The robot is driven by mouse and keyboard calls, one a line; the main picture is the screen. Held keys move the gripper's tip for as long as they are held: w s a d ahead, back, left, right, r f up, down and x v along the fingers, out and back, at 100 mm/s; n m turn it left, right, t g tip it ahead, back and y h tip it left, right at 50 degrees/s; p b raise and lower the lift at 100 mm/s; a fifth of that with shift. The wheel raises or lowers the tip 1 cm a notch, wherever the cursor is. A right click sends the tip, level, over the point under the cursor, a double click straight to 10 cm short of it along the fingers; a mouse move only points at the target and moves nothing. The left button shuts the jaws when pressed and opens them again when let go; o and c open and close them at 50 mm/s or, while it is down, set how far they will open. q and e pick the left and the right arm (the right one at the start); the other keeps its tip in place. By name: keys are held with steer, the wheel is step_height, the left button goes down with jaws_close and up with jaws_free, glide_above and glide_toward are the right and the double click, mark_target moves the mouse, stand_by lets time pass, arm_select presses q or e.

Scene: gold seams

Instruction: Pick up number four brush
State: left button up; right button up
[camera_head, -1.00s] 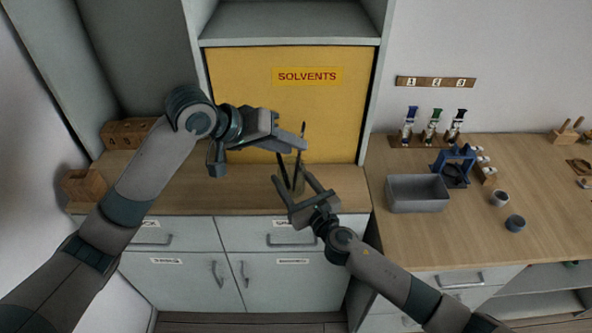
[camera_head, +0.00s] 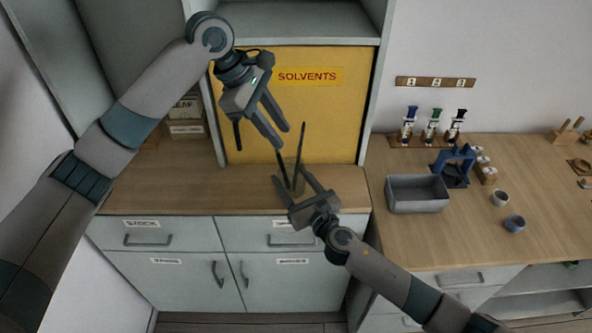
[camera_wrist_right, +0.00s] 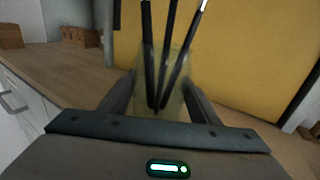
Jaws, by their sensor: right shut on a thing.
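A clear, yellowish jar (camera_head: 297,186) stands at the front of the wooden counter below the yellow cabinet. Several dark, thin brushes (camera_head: 301,146) lean in it; three handles (camera_wrist_right: 148,50) show in the right wrist view. I cannot read any number on them. My right gripper (camera_head: 291,180) is shut around the jar (camera_wrist_right: 174,85), one finger on each side. My left gripper (camera_head: 284,138) is open and empty, above and just left of the brush tops, its fingers pointing down and to the right. It appears apart from the brushes.
The yellow SOLVENTS cabinet (camera_head: 325,115) stands behind the jar. The counter left of the jar (camera_head: 170,190) is clear.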

arm_select(q)
steer(key=shift+a+r+n, duration=0.2)
steer(key=shift+a+n, duration=0.05)
steer(key=shift+n, duration=0.45)
glide_toward(297, 167)
steer(key=d+f, duration=0.2)
steer(key=shift+d, duration=0.15)
steer(key=shift+f, duration=0.1)
steer(key=shift+w+x, duration=0.2)
steer(key=shift+x, duration=2.25)
steer(key=shift+c, duration=0.7)
jaws_close()
